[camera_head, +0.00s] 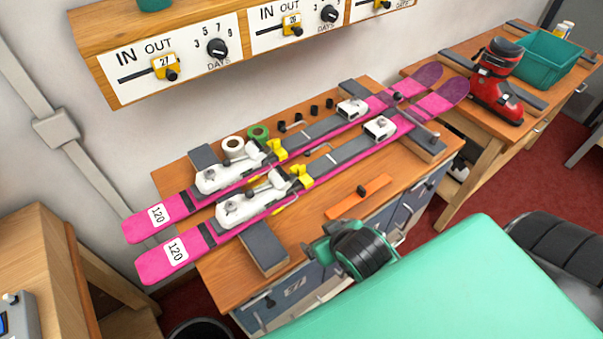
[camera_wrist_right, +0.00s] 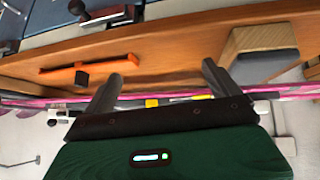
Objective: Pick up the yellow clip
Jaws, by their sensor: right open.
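A yellow piece (camera_head: 277,149) sits on the far pink ski's white binding, and a similar yellow piece (camera_head: 300,176) sits on the near ski's binding. I cannot tell which, if either, is the yellow clip. Yellow sliders (camera_head: 166,67) are on the wall boards. My right gripper (camera_head: 352,250) is over the bench's front edge, right of the bindings and apart from them. In the right wrist view the right gripper (camera_wrist_right: 167,68) has its two fingers spread and empty. A small yellow patch (camera_wrist_right: 152,103) shows beyond them. My left gripper is not in view.
Two pink skis (camera_head: 165,262) lie across the wooden bench (camera_head: 225,285) on grey supports (camera_head: 263,247). An orange bar (camera_head: 358,197) lies near the front edge. A red boot (camera_head: 497,95) and green bin (camera_head: 548,60) stand on the right table. Small black pieces lie behind the skis.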

